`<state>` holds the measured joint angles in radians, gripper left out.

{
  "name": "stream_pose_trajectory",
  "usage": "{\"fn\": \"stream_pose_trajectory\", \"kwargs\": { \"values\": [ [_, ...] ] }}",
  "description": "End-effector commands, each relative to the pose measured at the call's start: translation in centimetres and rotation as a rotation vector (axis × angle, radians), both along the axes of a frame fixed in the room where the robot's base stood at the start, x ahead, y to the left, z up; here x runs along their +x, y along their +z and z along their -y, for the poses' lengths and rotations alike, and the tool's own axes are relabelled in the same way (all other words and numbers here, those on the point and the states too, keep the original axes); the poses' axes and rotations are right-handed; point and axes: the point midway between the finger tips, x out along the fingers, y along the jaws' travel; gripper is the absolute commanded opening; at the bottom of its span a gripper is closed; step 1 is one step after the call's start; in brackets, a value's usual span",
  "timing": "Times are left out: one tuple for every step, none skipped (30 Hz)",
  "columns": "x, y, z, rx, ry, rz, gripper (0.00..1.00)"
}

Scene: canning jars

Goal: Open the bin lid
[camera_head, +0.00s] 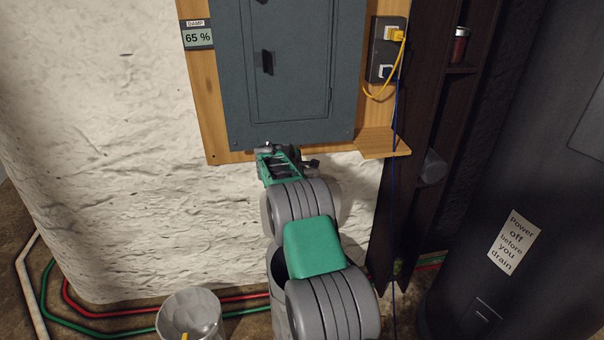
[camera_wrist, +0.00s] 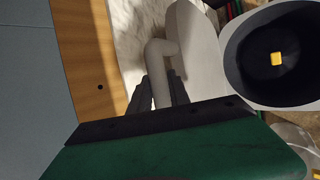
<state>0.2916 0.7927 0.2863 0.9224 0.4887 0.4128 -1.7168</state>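The bin (camera_wrist: 238,88) is a grey container at the upper right of the wrist view. Its mouth is uncovered and a yellow block (camera_wrist: 278,59) lies in the dark inside. The pale grey lid (camera_wrist: 195,45) stands tilted up beside the mouth, on its left. Its bent grey handle (camera_wrist: 157,52) runs down between the two dark fingers of my gripper (camera_wrist: 160,80), which look closed on it. In the head view my gripper (camera_head: 268,151) is small, just below the electrical panel.
The grey electrical panel (camera_head: 280,60) on its wooden board (camera_head: 208,95) is close above my gripper. A small wooden shelf (camera_head: 383,143) juts out to the right. A translucent bucket (camera_head: 191,312) stands on the floor at left, near red and green pipes (camera_head: 110,311).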

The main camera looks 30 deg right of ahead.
Motion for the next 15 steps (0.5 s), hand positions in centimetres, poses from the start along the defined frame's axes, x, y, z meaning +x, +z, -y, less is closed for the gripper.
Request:
{"fn": "stream_pose_trajectory", "kwargs": {
  "values": [
    [0.26,0.16,-0.27,0.0,0.008,0.002,0.24],
    [0.25,0.16,-0.25,0.001,0.007,0.003,0.27],
    [0.22,0.15,-0.2,0.0,0.007,0.003,0.3],
    [0.19,0.15,-0.15,0.0,0.006,0.003,0.32],
    [0.15,0.14,-0.09,0.001,0.004,0.003,0.35],
    [0.09,0.12,-0.01,0.001,0.003,0.002,0.38],
    [0.06,0.11,0.04,0.0,0.002,0.002,0.41],
    [0.03,0.1,0.09,0.0,0.001,0.002,0.43],
    [0.01,0.09,0.13,0.001,0.0,0.002,0.44],
    [-0.01,0.09,0.14,0.001,0.0,0.002,0.44],
    [-0.01,0.08,0.14,0.0,0.0,0.001,0.44],
    [-0.02,0.07,0.14,0.0,0.0,0.001,0.44],
    [-0.02,0.07,0.13,0.0,0.0,0.001,0.44],
    [-0.01,0.07,0.11,0.0,0.0,0.001,0.44],
    [-0.01,0.09,0.07,0.0,0.0,0.001,0.44]
  ]
}}
